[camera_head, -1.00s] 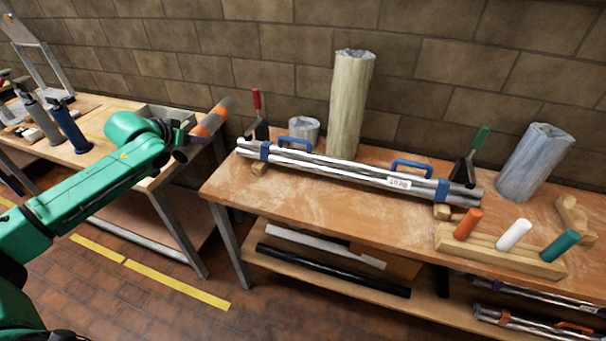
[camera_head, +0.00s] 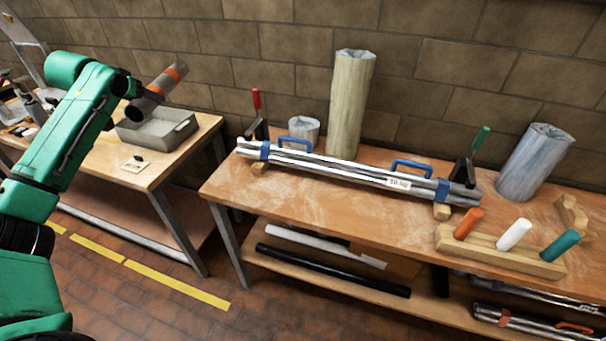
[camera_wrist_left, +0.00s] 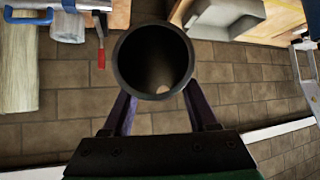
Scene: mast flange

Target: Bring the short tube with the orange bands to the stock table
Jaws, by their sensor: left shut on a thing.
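In the left wrist view the tube's round open end (camera_wrist_left: 153,61) sits between the two fingers. I cannot tell from the labels which table is the stock table. My right gripper is not in view.
The right workbench (camera_head: 300,202) holds a strapped tube bundle (camera_head: 345,172), clamps, upright rolls and a wooden peg block (camera_head: 490,252). A floor gap separates the tables.

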